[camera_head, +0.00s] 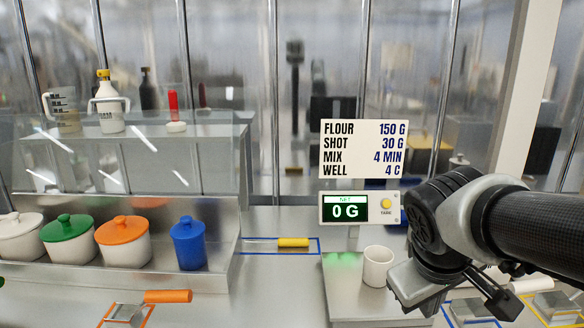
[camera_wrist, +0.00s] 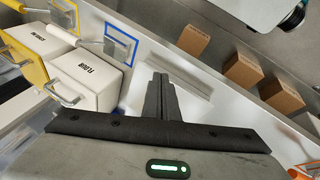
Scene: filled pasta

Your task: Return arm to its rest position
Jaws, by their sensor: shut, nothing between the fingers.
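My arm reaches in from the right in the head view, with its dark wrist bent downward beside the scale. My gripper shows in the wrist view (camera_wrist: 160,92), its two dark fingers together and empty. In that view the fingers point over a pale surface and touch nothing that I can see. In the head view I cannot make out the fingertips clearly.
A white cup (camera_head: 378,266) stands on the scale plate (camera_head: 345,292), close left of my wrist. The scale display (camera_head: 345,211) reads 0 G. Flour bins (camera_wrist: 84,72) and several brown boxes (camera_wrist: 194,40) show in the wrist view. Lidded pots (camera_head: 122,243) stand left.

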